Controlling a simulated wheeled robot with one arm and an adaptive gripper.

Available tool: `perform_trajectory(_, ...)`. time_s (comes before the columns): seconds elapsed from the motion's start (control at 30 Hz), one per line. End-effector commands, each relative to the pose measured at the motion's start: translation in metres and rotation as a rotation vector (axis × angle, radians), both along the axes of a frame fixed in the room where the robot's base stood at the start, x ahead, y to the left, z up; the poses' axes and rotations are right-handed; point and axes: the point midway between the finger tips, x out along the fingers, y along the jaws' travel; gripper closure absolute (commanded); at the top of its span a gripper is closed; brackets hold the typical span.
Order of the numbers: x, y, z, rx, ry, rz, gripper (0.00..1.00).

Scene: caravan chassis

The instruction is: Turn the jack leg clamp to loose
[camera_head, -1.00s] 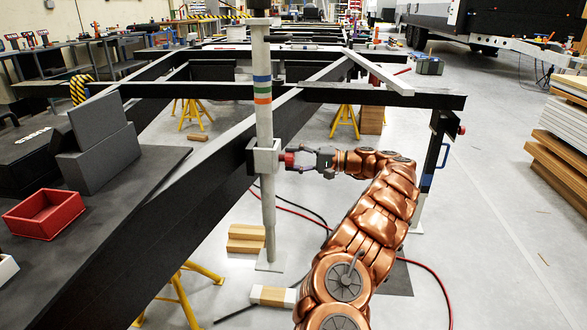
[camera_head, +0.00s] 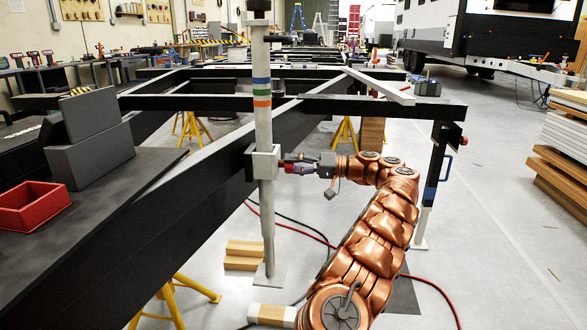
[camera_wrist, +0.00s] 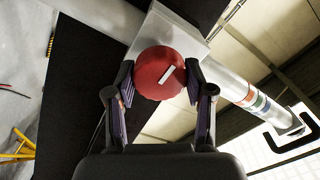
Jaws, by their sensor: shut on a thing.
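The jack leg (camera_head: 263,70) is an upright grey post with blue, green and orange bands; it also shows in the wrist view (camera_wrist: 232,88). Its clamp is a pale block (camera_head: 264,163) around the post, beside the black frame beam. A round red knob (camera_wrist: 158,73) sticks out of the block (camera_wrist: 150,32) and bears a white line, tilted up to the right. My gripper (camera_head: 288,165) comes from the right, level with the knob. In the wrist view my gripper's fingers (camera_wrist: 160,90) are shut on the knob, one on each side. The finger contacts are partly hidden.
The black chassis beam (camera_head: 215,150) runs behind and left of the post. A red tray (camera_head: 33,206) and grey blocks (camera_head: 100,155) sit on the dark surface at left. A second leg (camera_head: 432,185) stands right of my arm. Red hose (camera_head: 440,290) lies on the floor.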

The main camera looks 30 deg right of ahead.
Motion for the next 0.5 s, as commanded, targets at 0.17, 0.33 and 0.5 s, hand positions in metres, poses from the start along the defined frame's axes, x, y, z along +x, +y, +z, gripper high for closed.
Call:
perform_trajectory(0.17, -0.0002, 0.0007, -0.0015, -0.01, -0.006, 0.003, 0.82)
perform_trajectory(0.33, -0.0002, 0.0007, -0.0014, -0.01, -0.006, 0.003, 0.82)
perform_trajectory(0.5, -0.0002, 0.0007, -0.0013, -0.008, -0.006, 0.003, 0.43)
